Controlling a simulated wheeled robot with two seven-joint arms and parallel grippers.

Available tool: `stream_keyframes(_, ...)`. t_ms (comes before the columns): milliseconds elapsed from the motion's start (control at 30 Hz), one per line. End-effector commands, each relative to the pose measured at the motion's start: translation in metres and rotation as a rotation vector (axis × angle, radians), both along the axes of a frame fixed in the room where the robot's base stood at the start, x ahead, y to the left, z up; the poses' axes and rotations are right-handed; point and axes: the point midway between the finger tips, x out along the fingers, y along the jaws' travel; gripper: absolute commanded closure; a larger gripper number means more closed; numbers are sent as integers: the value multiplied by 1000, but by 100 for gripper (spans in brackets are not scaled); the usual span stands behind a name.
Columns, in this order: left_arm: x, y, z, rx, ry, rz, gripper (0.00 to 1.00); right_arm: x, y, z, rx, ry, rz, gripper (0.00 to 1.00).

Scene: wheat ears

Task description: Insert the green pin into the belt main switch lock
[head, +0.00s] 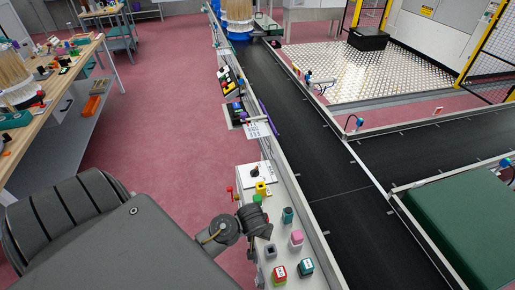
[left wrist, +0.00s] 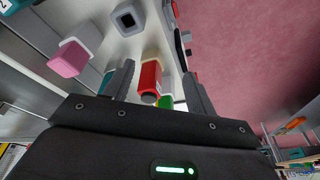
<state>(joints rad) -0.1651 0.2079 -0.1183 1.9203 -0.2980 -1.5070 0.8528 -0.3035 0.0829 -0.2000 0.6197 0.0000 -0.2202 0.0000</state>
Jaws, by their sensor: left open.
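My left gripper (head: 252,218) reaches in from the lower left over the pale control panel (head: 254,274). In the left wrist view its two fingers (left wrist: 157,88) are apart. A red block (left wrist: 150,78) with a dark round end shows between them, not visibly gripped. A small green piece (left wrist: 165,102), partly hidden, shows beside the red block. In the head view a small green piece (head: 257,199) sits just beyond the gripper, below a yellow block (head: 262,188); it may be the green pin. I cannot tell which fitting is the belt main switch lock. My right gripper is not in view.
A teal cylinder (head: 288,214), a pink block (head: 296,238), a grey square socket (head: 270,250), a red block (head: 279,273) and a teal block (head: 305,266) stand on the panel close to the gripper. A black conveyor belt (head: 345,215) runs along its right side.

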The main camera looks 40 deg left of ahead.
Motion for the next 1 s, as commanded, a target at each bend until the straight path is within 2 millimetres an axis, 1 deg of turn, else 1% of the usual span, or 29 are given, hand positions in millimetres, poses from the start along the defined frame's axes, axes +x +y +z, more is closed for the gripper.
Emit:
stream_keyframes(33, 14, 7, 6, 9, -10, 51, 44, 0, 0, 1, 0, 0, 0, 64)
stream_keyframes(167, 45, 25, 16, 23, -32, 207, 44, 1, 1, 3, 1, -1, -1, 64)
stream_keyframes(300, 79, 47, 30, 42, -67, 388, 44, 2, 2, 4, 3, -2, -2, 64)
stream_keyframes(400, 97, 60, 40, 51, -93, 496, 44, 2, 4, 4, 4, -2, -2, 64)
stream_keyframes(500, 106, 67, 45, 55, -107, 556, 44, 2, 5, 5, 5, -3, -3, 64)
stream_keyframes(667, 109, 69, 45, 57, -113, 581, 44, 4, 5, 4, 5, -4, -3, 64)
stream_keyframes(767, 111, 73, 37, 59, -113, 579, 44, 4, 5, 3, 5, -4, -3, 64)
stream_keyframes(900, 116, 81, 15, 61, -111, 578, 44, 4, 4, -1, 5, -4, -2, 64)
stream_keyframes(1000, 119, 84, 3, 58, -112, 577, 44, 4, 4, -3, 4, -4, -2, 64)
